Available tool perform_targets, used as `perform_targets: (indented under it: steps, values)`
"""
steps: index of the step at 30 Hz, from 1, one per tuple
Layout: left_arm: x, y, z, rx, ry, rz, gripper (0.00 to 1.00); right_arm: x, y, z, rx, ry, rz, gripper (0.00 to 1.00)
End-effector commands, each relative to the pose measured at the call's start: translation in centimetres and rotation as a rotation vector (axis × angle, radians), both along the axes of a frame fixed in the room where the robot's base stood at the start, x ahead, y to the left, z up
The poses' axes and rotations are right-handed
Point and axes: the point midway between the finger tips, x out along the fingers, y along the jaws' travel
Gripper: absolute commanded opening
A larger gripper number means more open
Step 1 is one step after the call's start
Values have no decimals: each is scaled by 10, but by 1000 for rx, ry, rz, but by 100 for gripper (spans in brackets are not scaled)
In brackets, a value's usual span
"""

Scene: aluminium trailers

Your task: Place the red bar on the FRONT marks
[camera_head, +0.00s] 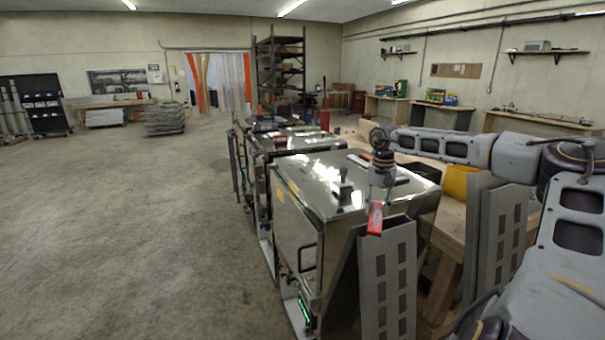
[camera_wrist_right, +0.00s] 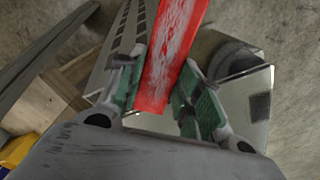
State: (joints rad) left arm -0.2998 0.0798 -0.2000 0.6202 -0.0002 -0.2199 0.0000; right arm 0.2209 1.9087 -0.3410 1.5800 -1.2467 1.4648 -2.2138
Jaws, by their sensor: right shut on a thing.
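My right gripper (camera_head: 377,200) points down near the front right corner of the nearest shiny metal cabinet. It is shut on the red bar (camera_head: 375,218), which hangs tilted below it, just above the top of a grey slotted metal rail. In the right wrist view the red bar (camera_wrist_right: 173,50) runs away from the camera between the green-padded fingers of the right gripper (camera_wrist_right: 165,85). I cannot make out any FRONT marks. My left gripper is not in view.
The grey slotted rail (camera_head: 388,285) stands in front of the metal cabinet (camera_head: 315,188). A second slotted rail (camera_head: 503,235) stands to the right, by a wooden bench (camera_head: 440,262) and a yellow bin (camera_head: 455,182). The concrete floor at left is clear.

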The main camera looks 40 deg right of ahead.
Motion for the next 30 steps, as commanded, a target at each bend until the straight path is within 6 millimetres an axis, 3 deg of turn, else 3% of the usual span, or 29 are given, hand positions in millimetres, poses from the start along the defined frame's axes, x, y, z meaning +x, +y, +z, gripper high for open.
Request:
perform_targets:
  steps: [17, 30]
  values:
    - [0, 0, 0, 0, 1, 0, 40, 35, 51, 44, -1, -3, -211, 12]
    - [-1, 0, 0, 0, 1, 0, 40, 61, 107, 71, 2, -4, -452, 12]
